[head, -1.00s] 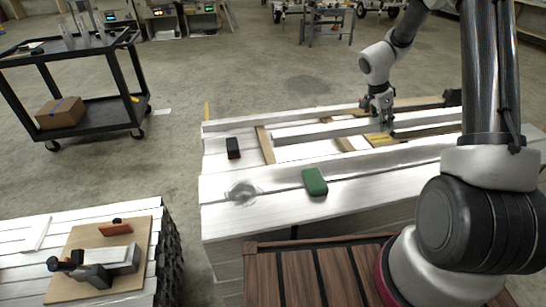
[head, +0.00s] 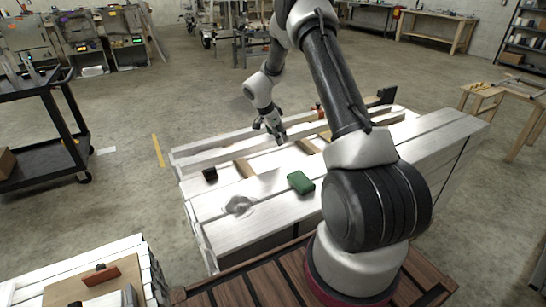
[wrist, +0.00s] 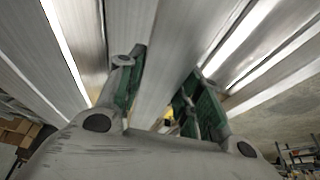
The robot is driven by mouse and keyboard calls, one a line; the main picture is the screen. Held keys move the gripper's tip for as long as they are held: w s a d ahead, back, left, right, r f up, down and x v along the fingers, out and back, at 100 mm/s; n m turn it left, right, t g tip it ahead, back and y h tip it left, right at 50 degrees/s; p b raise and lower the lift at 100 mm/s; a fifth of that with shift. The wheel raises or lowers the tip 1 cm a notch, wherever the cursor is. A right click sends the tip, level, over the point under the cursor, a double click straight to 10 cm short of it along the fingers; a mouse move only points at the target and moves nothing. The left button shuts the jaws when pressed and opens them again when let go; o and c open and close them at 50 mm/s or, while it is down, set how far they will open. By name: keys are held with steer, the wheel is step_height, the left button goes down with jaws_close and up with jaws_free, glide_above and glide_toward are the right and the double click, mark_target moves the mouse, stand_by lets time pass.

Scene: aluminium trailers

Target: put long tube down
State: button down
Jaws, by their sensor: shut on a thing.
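The long tube (head: 215,155) is a pale aluminium bar lying lengthwise over the far side of the white stack of profiles. My gripper (head: 278,137) points down and is shut on it partway along its length. In the wrist view the tube (wrist: 167,50) runs away between the green-padded fingers of my gripper (wrist: 160,90). Whether the tube touches the stack or hangs just above it, I cannot tell. Part of its right side is hidden behind my arm.
The stack (head: 235,225) carries a green case (head: 300,182), a small black item (head: 209,174), a clear round item (head: 239,205) and wooden spacers (head: 244,168). A black cart (head: 50,160) stands left.

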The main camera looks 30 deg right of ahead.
steer(key=shift+f, duration=3.55)
steer(key=shift+f, duration=0.6)
steer(key=c, duration=1)
jaws_free()
steer(key=shift+o, duration=0.2)
